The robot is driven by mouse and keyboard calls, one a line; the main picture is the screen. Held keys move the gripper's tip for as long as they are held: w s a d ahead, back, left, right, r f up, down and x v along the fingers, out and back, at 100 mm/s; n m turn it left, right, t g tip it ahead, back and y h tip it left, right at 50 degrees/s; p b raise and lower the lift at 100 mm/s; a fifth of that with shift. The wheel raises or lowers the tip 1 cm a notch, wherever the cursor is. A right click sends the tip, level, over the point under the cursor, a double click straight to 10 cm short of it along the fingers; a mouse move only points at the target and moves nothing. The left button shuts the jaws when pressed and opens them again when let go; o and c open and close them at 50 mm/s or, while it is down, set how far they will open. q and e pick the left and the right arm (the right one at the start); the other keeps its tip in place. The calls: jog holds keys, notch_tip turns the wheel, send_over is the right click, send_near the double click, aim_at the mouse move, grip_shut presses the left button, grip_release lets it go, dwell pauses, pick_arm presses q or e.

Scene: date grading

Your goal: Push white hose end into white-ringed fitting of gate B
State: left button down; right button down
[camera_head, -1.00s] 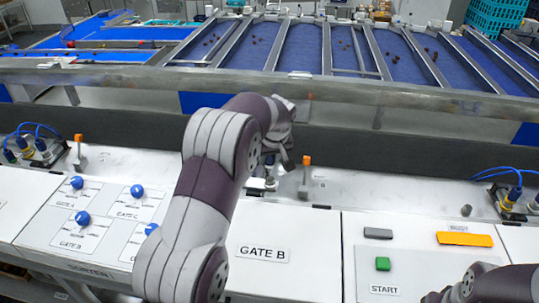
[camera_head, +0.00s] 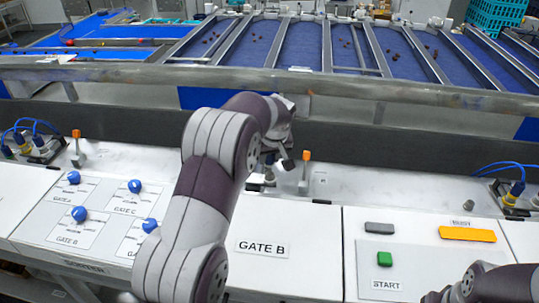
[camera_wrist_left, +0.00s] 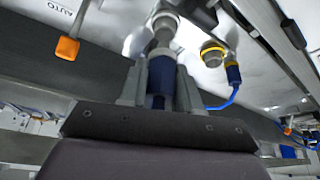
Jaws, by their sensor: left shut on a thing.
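My left gripper (camera_wrist_left: 158,88) is shut on the white hose end (camera_wrist_left: 161,76), whose dark blue body shows between the fingers in the left wrist view. A pale collar tops it. Just beyond, in line with it, is a fitting with a whitish ring (camera_wrist_left: 164,20). The two look very close or touching; I cannot tell how deep the end sits. In the head view my left gripper (camera_head: 280,157) is over the gate B station behind the GATE B label (camera_head: 262,248), and my wrist hides most of the joint.
A yellow-ringed fitting (camera_wrist_left: 212,54) with a blue hose (camera_wrist_left: 233,82) stands just right of the held end. An orange-tipped lever (camera_head: 306,157) stands close right of my left gripper. A green START button (camera_head: 384,259) is on the front panel.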

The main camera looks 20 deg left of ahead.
pick_arm(q)
jog(key=shift+f+b, duration=0.35)
jog(key=shift+b, duration=0.1)
dwell(1.0)
jog(key=shift+f+b, duration=1.1)
jog(key=shift+f, duration=0.15)
dwell(0.8)
jog(key=c, duration=1.5)
grip_release()
jog(key=shift+o, duration=0.2)
jog(key=o, duration=1.1)
jog(key=shift+r, duration=0.1)
